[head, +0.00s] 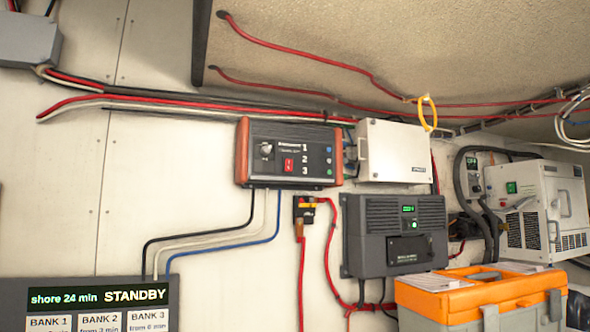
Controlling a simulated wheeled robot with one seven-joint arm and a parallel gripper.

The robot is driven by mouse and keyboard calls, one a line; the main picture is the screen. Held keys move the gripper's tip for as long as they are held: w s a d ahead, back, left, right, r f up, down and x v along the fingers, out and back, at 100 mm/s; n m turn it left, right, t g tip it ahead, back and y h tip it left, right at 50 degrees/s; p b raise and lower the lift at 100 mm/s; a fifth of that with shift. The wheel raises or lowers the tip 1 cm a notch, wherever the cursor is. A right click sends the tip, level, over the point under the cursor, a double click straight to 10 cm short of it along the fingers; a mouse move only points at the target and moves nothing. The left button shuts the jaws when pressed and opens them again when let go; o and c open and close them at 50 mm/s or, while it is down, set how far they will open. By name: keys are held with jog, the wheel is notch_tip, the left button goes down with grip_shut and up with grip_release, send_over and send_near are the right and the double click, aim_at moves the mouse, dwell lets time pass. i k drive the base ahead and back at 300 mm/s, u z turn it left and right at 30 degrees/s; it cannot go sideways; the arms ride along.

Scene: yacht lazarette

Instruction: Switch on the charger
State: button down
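A black box with orange ends (290,153), which looks like the charger, is mounted on the white wall near the picture's middle. Its face has a round knob (266,150), a red rocker switch (289,165) and the numbers 1, 2 and 3 beside small lamps. One lamp looks green and one blue; the switch's position is too small to tell. Black, white and blue cables leave its underside. At the lower left, a dark display panel (98,290) reads "shore 24 min STANDBY" in green and white, above labels for Bank 1, 2 and 3. My gripper is not in view.
A white box (394,151) is right of the charger. Below it is a dark grey finned unit (400,235) with a lit green display. A red-cabled fuse or switch (305,209) hangs between. An orange-lidded toolbox (470,290) and a white machine (540,210) occupy the right.

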aim_at(288, 162)
jog(key=z, duration=1.05)
jog(key=k, duration=1.15)
jog(key=u, duration=1.1)
jog(key=i, duration=1)
jog(key=z, duration=0.05)
